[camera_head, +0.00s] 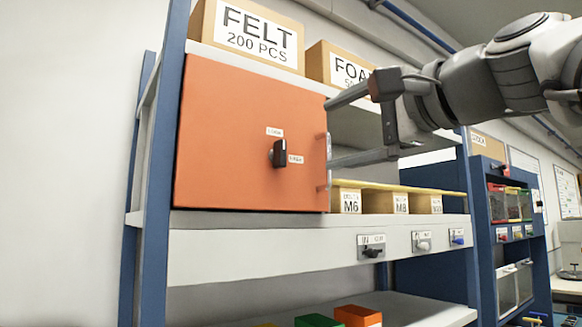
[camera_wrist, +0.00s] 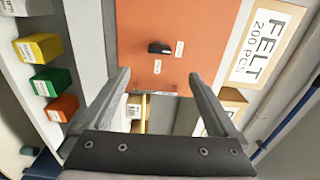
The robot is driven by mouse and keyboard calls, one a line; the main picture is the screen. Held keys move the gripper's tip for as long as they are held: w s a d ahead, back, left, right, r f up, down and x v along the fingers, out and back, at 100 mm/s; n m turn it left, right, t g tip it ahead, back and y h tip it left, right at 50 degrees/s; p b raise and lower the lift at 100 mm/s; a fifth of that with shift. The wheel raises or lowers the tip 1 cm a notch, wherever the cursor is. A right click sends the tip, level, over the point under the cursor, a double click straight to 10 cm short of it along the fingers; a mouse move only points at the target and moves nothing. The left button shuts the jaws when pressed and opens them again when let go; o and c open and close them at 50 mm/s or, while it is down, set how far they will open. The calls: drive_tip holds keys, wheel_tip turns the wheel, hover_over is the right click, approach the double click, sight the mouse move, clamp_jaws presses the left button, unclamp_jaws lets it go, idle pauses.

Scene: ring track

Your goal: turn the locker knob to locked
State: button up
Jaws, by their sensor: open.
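The orange locker (camera_head: 230,110) stands on the left of the shelf, its door closed. Its dark knob (camera_head: 280,153) sits on the door, with the bar standing about upright. One small white label is above the knob and one is to its right; their print is too small to read surely. In the wrist view the knob (camera_wrist: 160,47) lies ahead of the fingers, free of them, with both labels visible. My gripper (camera_head: 330,133) is open and empty at the locker's right edge, apart from the knob. Its two fingers also show in the wrist view (camera_wrist: 158,76).
Cardboard boxes marked FELT (camera_head: 250,35) and FOAM (camera_head: 340,65) stand above. A vertical door handle (camera_head: 324,160) is near my fingers. Small bins (camera_head: 385,202) sit right of the locker. Several small switches (camera_head: 371,247) line the shelf edge below. Space before the door looks clear.

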drive_tip(key=shift+v, duration=1.5)
drive_tip(key=s+d+f+n+g+h, duration=0.1)
drive_tip(key=s+f+n+g+h, duration=0.2)
drive_tip(key=f, duration=1.6)
drive_tip(key=s+d+f+n+g+h, duration=0.1)
drive_tip(key=f+n+g+h, duration=0.3)
drive_tip(key=f, duration=1.6)
drive_tip(key=s+d+f+n+g+h, duration=0.1)
drive_tip(key=s+f+n, duration=0.1)
drive_tip(key=f, duration=0.4)
drive_tip(key=s+d+f+n+g+h, duration=0.1)
drive_tip(key=s+f+n+h, duration=0.1)
drive_tip(key=s+f, duration=0.2)
wheel_tip(320, 180, down, 2)
drive_tip(key=shift+s+d+f, duration=0.2)
drive_tip(key=shift+d, duration=0.2)
